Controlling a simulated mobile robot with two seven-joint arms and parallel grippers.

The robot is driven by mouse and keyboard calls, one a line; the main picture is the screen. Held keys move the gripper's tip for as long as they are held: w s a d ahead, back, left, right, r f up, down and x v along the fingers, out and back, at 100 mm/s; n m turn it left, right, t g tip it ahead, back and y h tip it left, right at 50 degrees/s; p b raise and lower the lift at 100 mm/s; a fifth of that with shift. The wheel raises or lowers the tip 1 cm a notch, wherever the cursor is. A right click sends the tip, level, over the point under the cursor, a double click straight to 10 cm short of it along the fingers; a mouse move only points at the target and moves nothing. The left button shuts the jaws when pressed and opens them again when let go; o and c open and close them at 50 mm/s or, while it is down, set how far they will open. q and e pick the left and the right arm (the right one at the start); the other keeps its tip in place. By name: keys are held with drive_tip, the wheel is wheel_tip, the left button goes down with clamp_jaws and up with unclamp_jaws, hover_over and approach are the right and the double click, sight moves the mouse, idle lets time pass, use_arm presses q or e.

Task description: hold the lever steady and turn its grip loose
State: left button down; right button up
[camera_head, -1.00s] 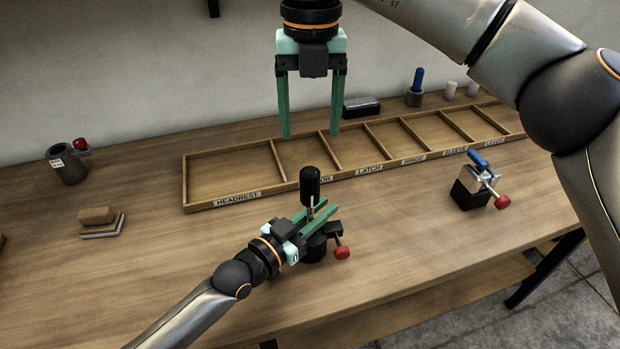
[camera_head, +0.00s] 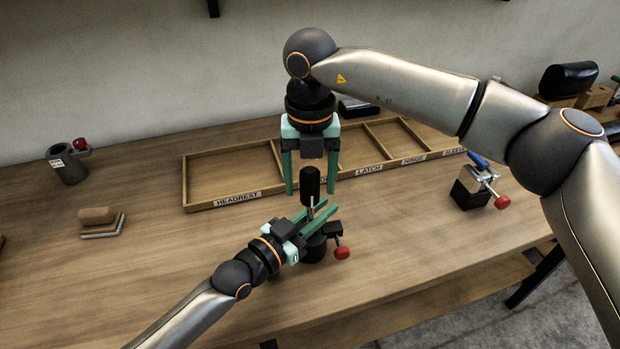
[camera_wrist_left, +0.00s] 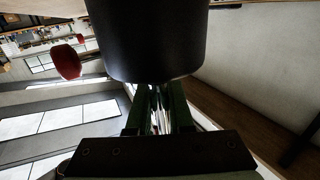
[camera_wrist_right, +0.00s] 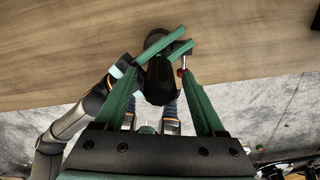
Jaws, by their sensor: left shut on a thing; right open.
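The lever's black grip (camera_head: 310,182) stands upright on a thin metal shaft (camera_head: 311,207), above a dark clamp base (camera_head: 314,248) on the workbench. My left gripper (camera_head: 318,213) is shut on the shaft below the grip; in the left wrist view the shaft (camera_wrist_left: 160,108) shows between the fingers, with the big black grip (camera_wrist_left: 150,45) beyond. My right gripper (camera_head: 310,189) points down, open, its fingers on either side of the grip. In the right wrist view the grip (camera_wrist_right: 158,82) lies between the fingers, with gaps on both sides.
A red-knobbed clamp screw (camera_head: 342,252) sticks out beside the base. A labelled wooden tray (camera_head: 196,206) lies behind. A second clamp (camera_head: 472,188) with a blue-handled piece stands right, a dark cup (camera_head: 68,166) and a block (camera_head: 97,215) left. The front bench is clear.

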clamp_jaws()
idle(0.6)
